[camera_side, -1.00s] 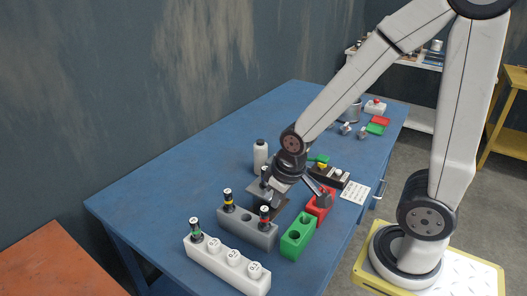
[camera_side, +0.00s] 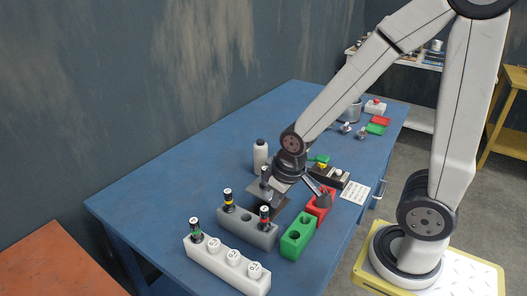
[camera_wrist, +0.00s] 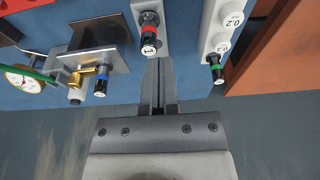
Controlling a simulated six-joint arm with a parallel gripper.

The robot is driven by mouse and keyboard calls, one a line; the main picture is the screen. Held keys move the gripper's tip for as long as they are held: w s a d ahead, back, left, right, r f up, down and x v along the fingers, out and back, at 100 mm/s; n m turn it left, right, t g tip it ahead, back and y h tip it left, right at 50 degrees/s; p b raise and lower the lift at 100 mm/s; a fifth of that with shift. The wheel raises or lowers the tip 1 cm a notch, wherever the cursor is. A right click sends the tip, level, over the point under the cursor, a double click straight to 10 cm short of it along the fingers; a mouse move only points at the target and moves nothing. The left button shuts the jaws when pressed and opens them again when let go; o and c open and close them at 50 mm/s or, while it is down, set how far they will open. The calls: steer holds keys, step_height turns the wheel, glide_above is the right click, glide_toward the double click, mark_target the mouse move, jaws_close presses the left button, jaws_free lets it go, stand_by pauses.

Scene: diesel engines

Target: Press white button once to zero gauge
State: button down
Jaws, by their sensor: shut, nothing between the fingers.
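A black box (camera_side: 327,174) on the blue table carries a small pale round piece (camera_side: 337,172), which may be the white button; it is too small to be sure. My gripper (camera_wrist: 158,64) is shut and empty, to the right of the gauge and above the table. Its fingertips are hard to make out in the side view. I see no contact with a button.
A metal plate (camera_wrist: 100,30) stands between gauge and gripper. A grey block (camera_side: 246,231) and a white block (camera_side: 217,265) hold black capped parts. A green block (camera_side: 297,236) and a red block (camera_side: 320,202) are close by. A white bottle (camera_side: 261,157) stands behind. The table's far left is clear.

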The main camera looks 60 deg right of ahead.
steer(key=shift+r, duration=0.15)
stand_by(0.5)
steer(key=w+d+r+m+t+h, duration=0.1)
steer(key=w+d+r+m, duration=0.35)
steer(key=d, duration=0.35)
steer(key=s+d+m+t+h, duration=0.2)
steer(key=d+m+h, duration=0.2)
steer(key=d+m, duration=1.2)
steer(key=s+d+h, duration=0.1)
steer(key=s+d, duration=0.2)
steer(key=d, duration=0.4)
steer(key=s+d+h, duration=0.2)
steer(key=d, duration=0.6)
step_height(320, 180, down, 8)
steer(key=shift+a+f+n+y, duration=0.25)
steer(key=shift+a+n+y, duration=0.05)
steer(key=shift+a+n, duration=0.1)
steer(key=shift+f, duration=0.1)
